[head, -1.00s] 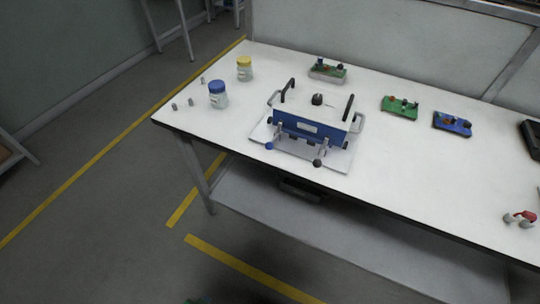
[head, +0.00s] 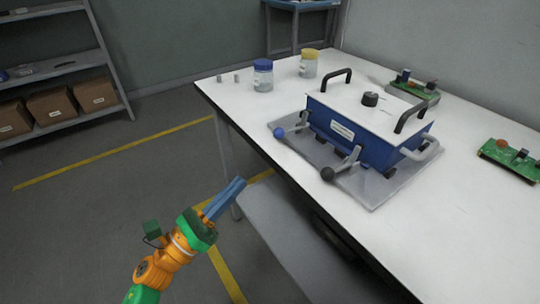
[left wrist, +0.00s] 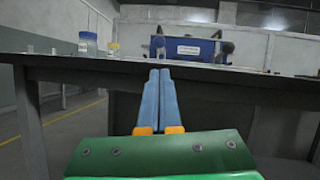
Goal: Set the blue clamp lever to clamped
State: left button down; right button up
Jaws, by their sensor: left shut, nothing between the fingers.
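The blue clamp lever is a short metal arm with a blue ball knob (head: 279,132), at the left front corner of a blue box fixture (head: 352,136). A second lever with a black ball knob (head: 327,174) sits at the fixture's front right. Both levers point out over the grey base plate (head: 375,190). My left gripper (head: 238,184) is shut and empty, in front of the table's front edge and apart from the levers. In the left wrist view its blue fingers (left wrist: 158,76) are together, below the tabletop, with the fixture (left wrist: 185,50) beyond. My right gripper is not in view.
The white table (head: 450,225) carries a blue-lidded jar (head: 263,77), a yellow-lidded jar (head: 308,64) and green circuit boards (head: 512,158). A lower shelf (head: 270,230) lies under the tabletop. A shelf rack with boxes (head: 50,104) stands at the far left.

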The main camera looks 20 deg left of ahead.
aim_at(268, 154)
pick_arm(q)
jog(key=p+x, duration=0.2)
jog(key=x, duration=0.6)
jog(key=shift+w+d+r, duration=0.1)
jog(key=shift+w+r, duration=0.1)
jog(key=shift+w, duration=0.05)
jog(key=shift+w+d+r, duration=0.15)
jog(key=shift+w+d, duration=0.15)
jog(key=shift+w, duration=0.3)
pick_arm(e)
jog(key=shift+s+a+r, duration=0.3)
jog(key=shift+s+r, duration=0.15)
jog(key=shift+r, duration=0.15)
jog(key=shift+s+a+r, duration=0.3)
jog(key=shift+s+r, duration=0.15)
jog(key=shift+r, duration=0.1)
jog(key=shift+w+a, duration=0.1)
